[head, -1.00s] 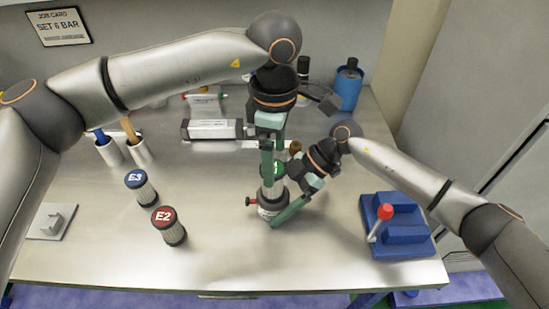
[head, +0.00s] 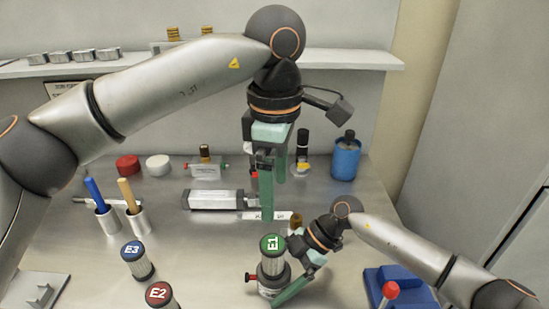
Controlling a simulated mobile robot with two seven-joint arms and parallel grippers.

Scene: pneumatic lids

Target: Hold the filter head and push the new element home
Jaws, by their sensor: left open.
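The new element E1 (head: 272,256), with a green cap, stands upright in the filter head (head: 268,287), a pale body with a red knob at its left side. How deep the element sits I cannot tell. My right gripper (head: 282,289) is shut on the filter head from the right, with one green finger across its front; the other finger is hidden. My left gripper (head: 274,200) is open and empty, pointing down above and behind the element, apart from it.
Elements E3 (head: 137,260) and E2 (head: 160,295) stand to the left. A grey cylinder (head: 214,199) lies behind. Two cups with handles (head: 107,219) stand at the left. A blue bottle (head: 345,158) is at the back, and a blue block with a red-knobbed lever (head: 396,285) at the right.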

